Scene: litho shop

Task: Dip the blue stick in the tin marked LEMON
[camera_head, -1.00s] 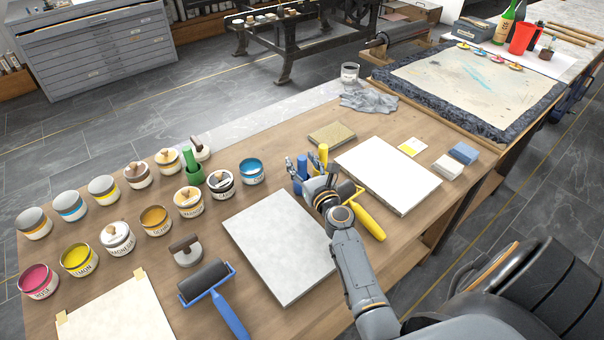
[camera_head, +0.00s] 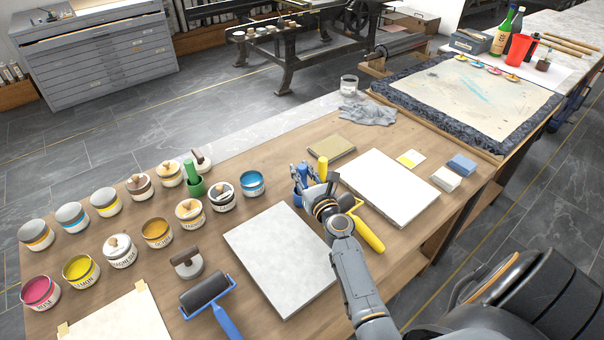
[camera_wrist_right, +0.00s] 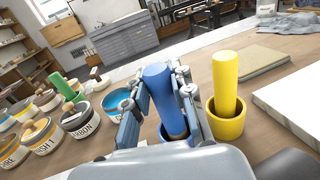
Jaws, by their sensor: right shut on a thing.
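The blue stick (camera_wrist_right: 160,88) stands nearly upright between the fingers of my right gripper (camera_wrist_right: 158,100), which is shut on it. Its lower end is in a blue cup (camera_wrist_right: 168,138), mostly hidden by the fingers. In the head view my right gripper (camera_head: 308,178) is at the stick, right of the row of tins. The tin marked LEMON (camera_head: 81,271) is open at the lower left, with yellow ink inside and its label partly turned away. My left gripper is not in view.
A yellow stick (camera_wrist_right: 226,80) in a yellow cup (camera_wrist_right: 226,122) stands close to the right of the blue one. A green stick (camera_head: 192,175) and several other tins are to the left. A pale slab (camera_head: 280,258) and a roller (camera_head: 205,289) lie in front.

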